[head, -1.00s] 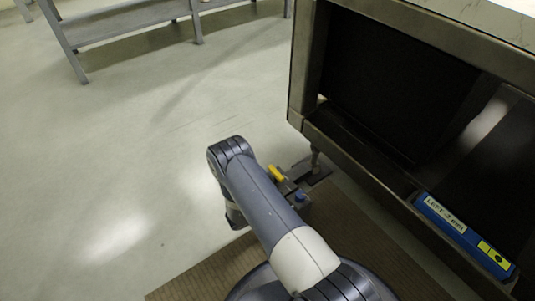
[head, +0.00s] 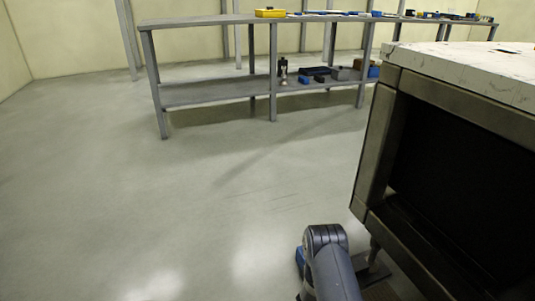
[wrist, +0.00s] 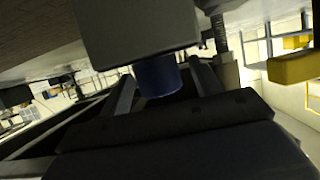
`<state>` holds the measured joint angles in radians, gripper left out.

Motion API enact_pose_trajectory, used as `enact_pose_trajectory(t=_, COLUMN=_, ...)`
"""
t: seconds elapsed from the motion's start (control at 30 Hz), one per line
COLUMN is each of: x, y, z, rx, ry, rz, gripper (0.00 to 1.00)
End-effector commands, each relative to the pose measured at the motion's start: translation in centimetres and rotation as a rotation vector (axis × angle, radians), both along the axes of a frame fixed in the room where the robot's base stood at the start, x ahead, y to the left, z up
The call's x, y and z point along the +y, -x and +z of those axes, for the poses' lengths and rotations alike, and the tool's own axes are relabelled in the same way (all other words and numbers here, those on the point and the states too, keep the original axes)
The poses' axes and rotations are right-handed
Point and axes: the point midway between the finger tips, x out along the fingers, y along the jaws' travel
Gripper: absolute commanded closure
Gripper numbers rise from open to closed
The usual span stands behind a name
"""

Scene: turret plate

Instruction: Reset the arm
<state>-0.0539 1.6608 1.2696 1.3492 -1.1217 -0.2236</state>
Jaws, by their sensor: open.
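My arm (head: 335,265) shows at the bottom of the head view, below the front corner of the machine. My gripper is out of sight there. In the wrist view my gripper (wrist: 160,72) shows as two dark fingers spread apart above a dark palm. A blue cylinder (wrist: 158,78) under a grey block (wrist: 135,30) shows between and in front of the fingers. I cannot tell whether these belong to my own body. I see nothing gripped.
A dark-framed machine (head: 372,150) with a pale worn top (head: 480,70) stands close on the right. A grey bench (head: 205,92) with a yellow bin (head: 270,13) and several small items stands at the back. The floor (head: 150,190) at left and centre is clear.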

Motion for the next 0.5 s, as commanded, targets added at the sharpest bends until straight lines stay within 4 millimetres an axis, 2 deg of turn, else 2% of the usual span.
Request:
enact_pose_trajectory(t=0.4, x=0.1, y=0.0, z=0.0, rx=-0.002, ry=0.0, rz=-0.034, gripper=0.39)
enact_pose_trajectory(t=0.5, x=1.8, y=0.5, z=1.1, rx=0.0, ry=0.001, rz=-0.03, gripper=0.39)
